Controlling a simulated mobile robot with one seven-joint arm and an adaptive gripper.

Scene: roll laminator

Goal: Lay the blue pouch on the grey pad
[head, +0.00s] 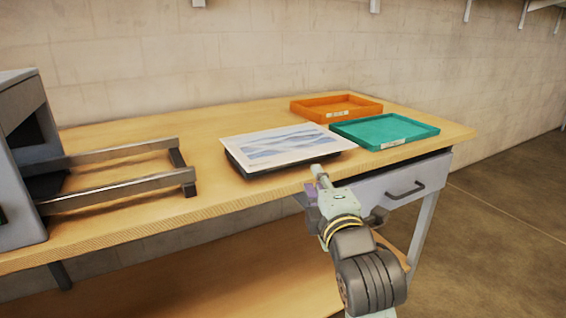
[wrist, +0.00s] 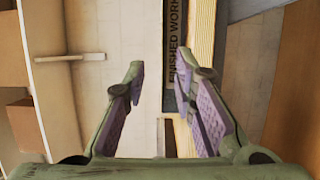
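The pouch (head: 278,145) is a flat white sheet with a blue wave picture. In the head view it lies on the dark grey pad (head: 262,172) near the table's front edge, with the pad showing along its front. In the wrist view a dark strip lettered "FINISHED WORK" (wrist: 177,45), apparently the pad's front border, lies beyond my fingers. My gripper (wrist: 170,80) is open, with nothing between its purple-padded fingers. In the head view my gripper (head: 318,183) is at the front table edge, just front-right of the pad, apart from the pouch.
An orange tray (head: 336,97) and a teal tray (head: 405,143) stand to the right on the wooden table (head: 205,115). The laminator (head: 22,190) with two metal rails (head: 120,187) is at the left. A drawer handle (head: 405,190) sticks out below the table edge.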

